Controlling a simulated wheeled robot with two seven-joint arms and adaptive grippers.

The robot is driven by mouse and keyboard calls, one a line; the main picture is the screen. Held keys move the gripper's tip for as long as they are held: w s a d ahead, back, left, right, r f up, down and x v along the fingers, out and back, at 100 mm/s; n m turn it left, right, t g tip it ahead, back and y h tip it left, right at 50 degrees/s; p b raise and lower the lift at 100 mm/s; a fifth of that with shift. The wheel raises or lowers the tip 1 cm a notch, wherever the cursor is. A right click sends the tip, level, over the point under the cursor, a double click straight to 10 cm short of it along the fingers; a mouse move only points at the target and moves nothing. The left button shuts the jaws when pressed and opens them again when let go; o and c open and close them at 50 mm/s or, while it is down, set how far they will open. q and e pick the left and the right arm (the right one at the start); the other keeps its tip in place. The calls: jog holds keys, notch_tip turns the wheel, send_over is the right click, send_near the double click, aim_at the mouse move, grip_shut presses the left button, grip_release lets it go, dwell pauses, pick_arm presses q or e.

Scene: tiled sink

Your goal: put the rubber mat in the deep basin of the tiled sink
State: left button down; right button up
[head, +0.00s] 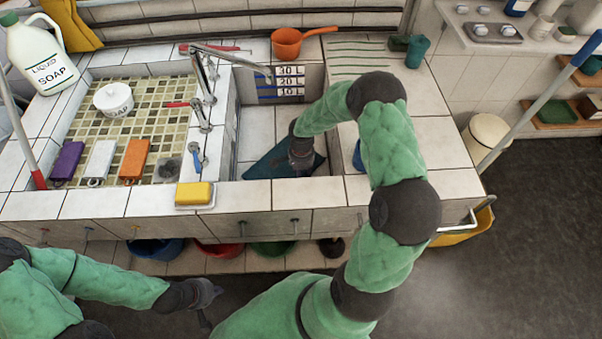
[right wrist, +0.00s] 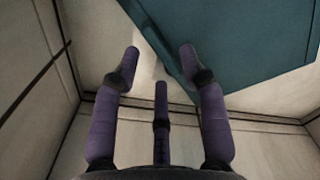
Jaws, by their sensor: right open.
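The teal rubber mat (head: 268,164) lies in the deep basin (head: 252,125), partly hidden behind my right gripper (head: 303,168). In the right wrist view the mat (right wrist: 250,45) is a flat dark teal sheet at the top right, lying at an angle to the basin walls. My right gripper (right wrist: 159,62) is open there. One fingertip overlaps the mat's edge in the picture; I cannot tell whether it touches. Nothing is clamped between the fingers. My left gripper (head: 208,304) hangs low in front of the sink, away from the mat; its jaw state is unclear.
The shallow mosaic basin (head: 145,95) on the left holds a round white container (head: 113,98) and several coloured blocks. A yellow sponge (head: 194,193) sits on the front rim near the deep basin. An orange dipper (head: 288,42) stands behind it. A tap (head: 207,75) rises between the basins.

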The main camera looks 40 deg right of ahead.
notch_tip(320, 180, up, 10)
jog(key=p, duration=0.3)
